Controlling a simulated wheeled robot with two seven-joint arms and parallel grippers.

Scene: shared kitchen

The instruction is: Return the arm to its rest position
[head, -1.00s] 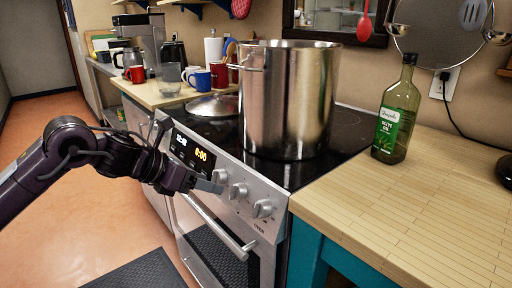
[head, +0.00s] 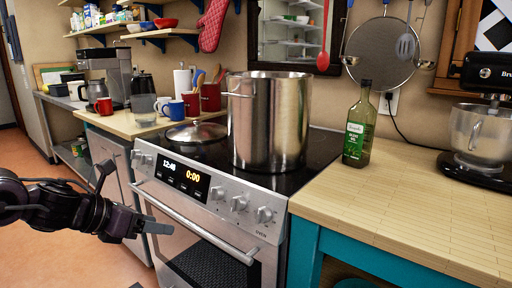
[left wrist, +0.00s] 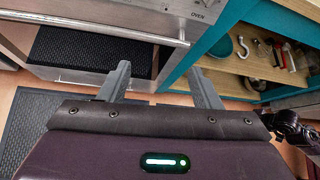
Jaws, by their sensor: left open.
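My left arm comes in from the left edge in the head view. Its dark gripper (head: 132,202) is open and empty, its two grey fingers spread apart, in front of the oven's left side. In the left wrist view the open fingers (left wrist: 160,70) have nothing between them; the oven front and floor lie beyond. My right gripper does not show in the head view.
The stove (head: 205,195) carries a tall steel pot (head: 270,125) and a lid (head: 196,131). An olive oil bottle (head: 358,130) and a mixer (head: 480,130) stand on the wooden counter (head: 410,205). Open floor (head: 50,258) lies at left.

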